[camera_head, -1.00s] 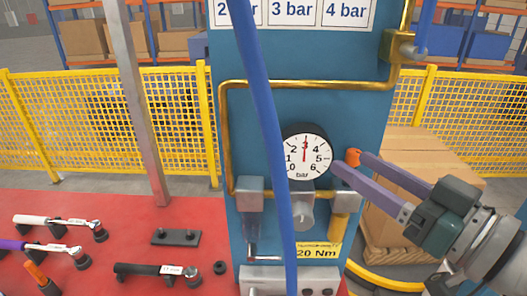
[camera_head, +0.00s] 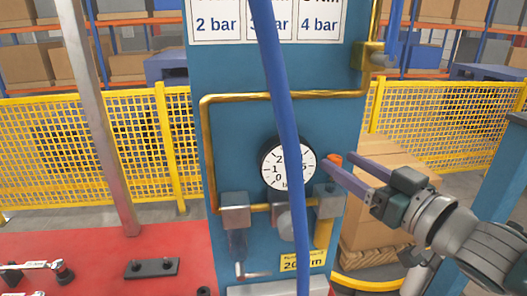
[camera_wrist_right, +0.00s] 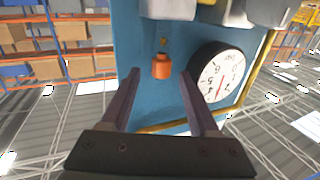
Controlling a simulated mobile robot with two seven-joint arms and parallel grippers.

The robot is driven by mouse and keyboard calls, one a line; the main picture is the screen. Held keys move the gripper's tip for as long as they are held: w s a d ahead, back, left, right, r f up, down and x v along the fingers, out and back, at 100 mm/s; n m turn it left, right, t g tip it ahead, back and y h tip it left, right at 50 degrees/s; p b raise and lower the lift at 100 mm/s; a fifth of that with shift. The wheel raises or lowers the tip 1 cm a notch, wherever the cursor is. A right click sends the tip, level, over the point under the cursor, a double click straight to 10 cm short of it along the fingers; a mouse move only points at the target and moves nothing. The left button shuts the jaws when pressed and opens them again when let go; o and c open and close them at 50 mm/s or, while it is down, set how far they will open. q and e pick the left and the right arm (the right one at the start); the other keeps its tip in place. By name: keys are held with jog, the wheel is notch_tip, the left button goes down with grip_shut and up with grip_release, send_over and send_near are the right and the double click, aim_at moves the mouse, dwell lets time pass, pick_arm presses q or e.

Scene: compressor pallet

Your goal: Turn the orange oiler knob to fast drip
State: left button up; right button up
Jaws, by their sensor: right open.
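The orange oiler knob (camera_head: 334,159) is at the right edge of the blue panel (camera_head: 235,150), just right of the round gauge (camera_head: 274,170). My right gripper (camera_head: 338,163) reaches in from the right with its two purple fingers apart. In the right wrist view the knob (camera_wrist_right: 161,67) shows whole, in the gap between the fingertips (camera_wrist_right: 160,75) or just beyond them. Neither finger visibly touches it. In the head view the blue hose hides part of the gauge and its needle. My left gripper is not in view.
The blue hose (camera_head: 279,90) hangs in front of the panel. A brass pipe (camera_head: 290,96) frames the gauge, with grey valve blocks (camera_head: 235,210) below. A wooden crate (camera_head: 390,155) stands behind my right gripper. Tools (camera_head: 30,268) lie on the red surface at left.

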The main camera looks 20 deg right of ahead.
jog(key=shift+w, duration=0.3)
jog(key=shift+a, duration=0.1)
grip_shut()
dwell(0.4)
